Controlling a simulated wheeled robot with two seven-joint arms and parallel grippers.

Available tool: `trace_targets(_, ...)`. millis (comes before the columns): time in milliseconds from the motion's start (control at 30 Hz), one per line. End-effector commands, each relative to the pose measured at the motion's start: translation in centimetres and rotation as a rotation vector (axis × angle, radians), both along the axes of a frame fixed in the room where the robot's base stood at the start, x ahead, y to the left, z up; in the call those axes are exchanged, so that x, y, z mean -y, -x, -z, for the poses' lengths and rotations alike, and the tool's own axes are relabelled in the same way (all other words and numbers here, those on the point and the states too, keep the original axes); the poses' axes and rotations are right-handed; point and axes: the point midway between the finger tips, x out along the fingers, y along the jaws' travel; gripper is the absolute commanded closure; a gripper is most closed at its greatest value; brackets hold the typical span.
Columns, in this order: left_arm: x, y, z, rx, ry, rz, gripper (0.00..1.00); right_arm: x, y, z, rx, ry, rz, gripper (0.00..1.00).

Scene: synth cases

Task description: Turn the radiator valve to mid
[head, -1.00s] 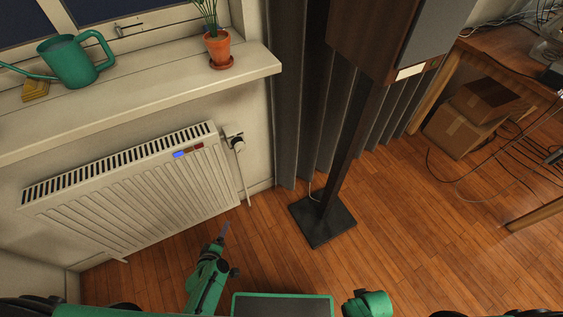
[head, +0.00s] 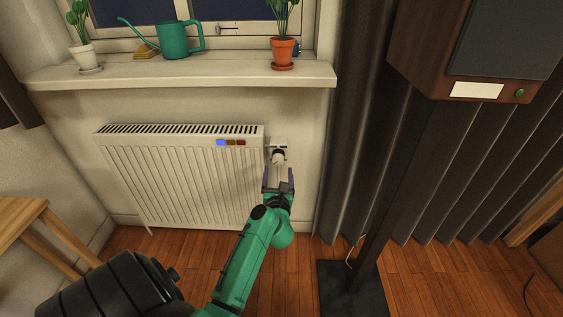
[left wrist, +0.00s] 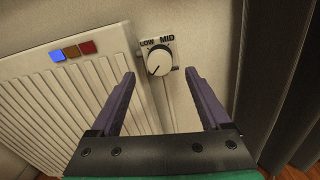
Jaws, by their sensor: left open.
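The radiator valve (head: 278,157) is a round white knob on a plate at the radiator's upper right; it also shows in the left wrist view (left wrist: 160,58). Its plate reads LOW at upper left and MID at the top; a label at lower right is mostly hidden. A dark pointer line on the knob points to the lower left, away from MID. My left gripper (head: 278,171) is open just in front of and below the knob. In the left wrist view its fingers (left wrist: 160,74) are spread wider than the knob, with nothing between them. My right gripper is out of view.
The white radiator (head: 180,180) has three small squares, the blue one bright. A windowsill (head: 190,76) overhangs it, holding a green watering can (head: 175,40) and potted plants. A dark curtain (head: 350,150) and a speaker on a stand (head: 385,220) are at right. A wooden table (head: 20,222) is at left.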

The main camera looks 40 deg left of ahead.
Motion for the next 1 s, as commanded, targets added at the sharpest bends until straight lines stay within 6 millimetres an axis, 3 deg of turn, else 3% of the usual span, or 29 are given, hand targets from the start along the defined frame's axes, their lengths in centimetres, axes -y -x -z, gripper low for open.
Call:
trace_targets(100, -2.0, -2.5, 0.1, 0.002, -0.003, 0.0, 0.19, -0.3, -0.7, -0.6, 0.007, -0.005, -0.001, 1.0)
trace_targets(233, -3.5, -4.3, 0.2, 0.0, -0.003, 0.0, 0.19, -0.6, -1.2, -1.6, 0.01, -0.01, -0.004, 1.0)
trace_targets(567, -4.2, -5.2, 0.0, -0.001, -0.001, 0.0, 0.19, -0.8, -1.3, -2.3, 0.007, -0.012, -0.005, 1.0)
trace_targets(600, -4.2, -5.2, 0.0, -0.001, -0.001, 0.0, 0.23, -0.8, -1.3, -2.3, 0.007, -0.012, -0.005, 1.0)
trace_targets(633, -4.2, -5.2, 0.0, -0.001, -0.001, 0.0, 0.35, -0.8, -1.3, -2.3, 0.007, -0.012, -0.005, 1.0)
trace_targets(800, -4.2, -5.2, 0.0, -0.001, -0.001, 0.0, 1.0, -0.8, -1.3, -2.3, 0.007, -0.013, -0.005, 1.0)
trace_targets(1000, -4.2, -5.2, 0.0, -0.005, -0.006, 0.0, 1.0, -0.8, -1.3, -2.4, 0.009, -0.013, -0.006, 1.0)
